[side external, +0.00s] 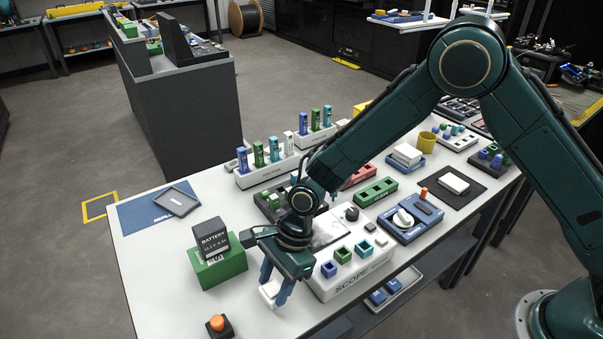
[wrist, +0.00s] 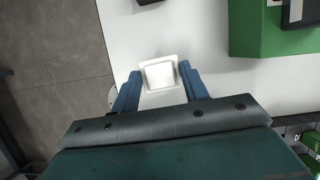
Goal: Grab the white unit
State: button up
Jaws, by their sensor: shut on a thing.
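The white unit (wrist: 160,75) is a small white block with a squarish, slightly recessed top. In the wrist view it sits between the two blue fingers of my gripper (wrist: 159,88). In the side external view the white unit (side external: 269,291) shows at the front of the white table, partly hidden by the fingers. My gripper (side external: 276,285) points down there and is shut on it. I cannot tell whether the unit touches the table.
A green block (side external: 218,268) with a dark battery (side external: 211,238) on it stands close behind and left. The white scope box (side external: 350,277) is close on the right. An orange-knobbed button (side external: 218,325) sits near the front edge.

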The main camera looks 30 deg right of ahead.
aim_at(275, 286)
notch_tip(275, 286, up, 18)
jog(key=shift+f, duration=0.2)
jog(key=shift+w, duration=0.1)
dwell(0.7)
